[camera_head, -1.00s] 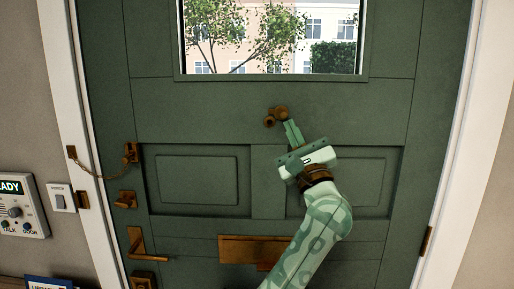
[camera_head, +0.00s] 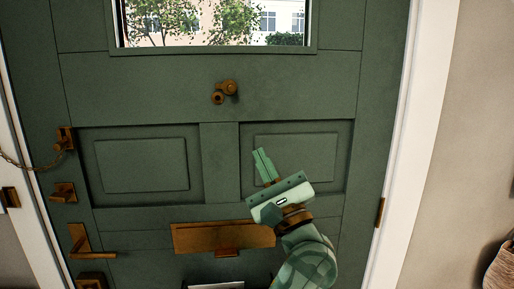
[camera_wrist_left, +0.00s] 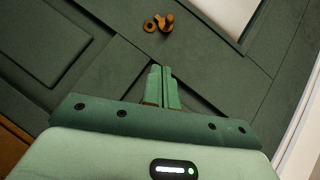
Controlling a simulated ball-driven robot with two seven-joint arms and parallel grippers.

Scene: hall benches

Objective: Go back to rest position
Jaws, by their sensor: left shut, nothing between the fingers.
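My left gripper (camera_head: 264,166) is shut and empty in front of the green door (camera_head: 290,95). In the head view its fingertips point up and lie below and to the right of the brass door viewer (camera_head: 226,90), clear of it. In the left wrist view the shut fingers (camera_wrist_left: 162,78) show side by side, with the brass fitting (camera_wrist_left: 158,23) beyond their tips. My right gripper shows in neither view.
Brass fittings on the door include a lever handle (camera_head: 88,243), a thumb turn (camera_head: 64,193), a chain holder (camera_head: 66,138) and a letter plate (camera_head: 205,239). A window (camera_head: 212,22) is above. A woven basket (camera_head: 503,264) is at lower right.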

